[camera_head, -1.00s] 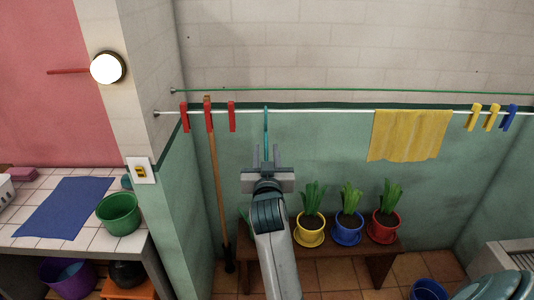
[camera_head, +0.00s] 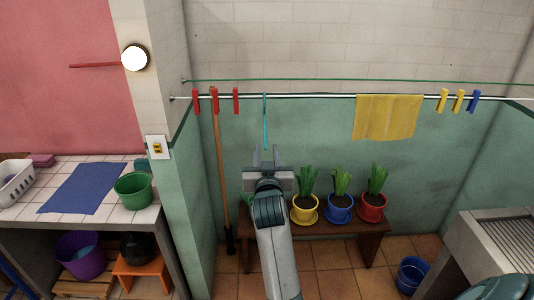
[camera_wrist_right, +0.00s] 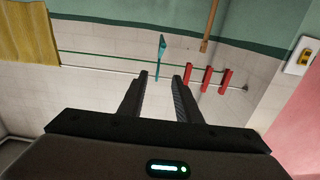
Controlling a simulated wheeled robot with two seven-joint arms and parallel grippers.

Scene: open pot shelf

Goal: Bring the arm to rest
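My right arm comes up from the bottom middle of the head view. My right gripper (camera_head: 268,154) points toward the wall, and its two fingers are apart. In the right wrist view the fingers (camera_wrist_right: 160,77) also stand apart with nothing between them. A slender teal item (camera_head: 265,118) hangs from the white rail just above the fingertips in the head view. It also shows beyond the fingertips in the wrist view (camera_wrist_right: 161,46), apart from them. My left gripper is not in view.
A bench (camera_head: 330,226) with potted plants (camera_head: 340,190) stands behind the right arm. The rail (camera_head: 310,96) carries red pegs (camera_head: 214,100) and a yellow cloth (camera_head: 388,117). A broom handle (camera_head: 221,160) leans left. A sink (camera_head: 480,240) is at right, a tiled counter (camera_head: 110,206) at left.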

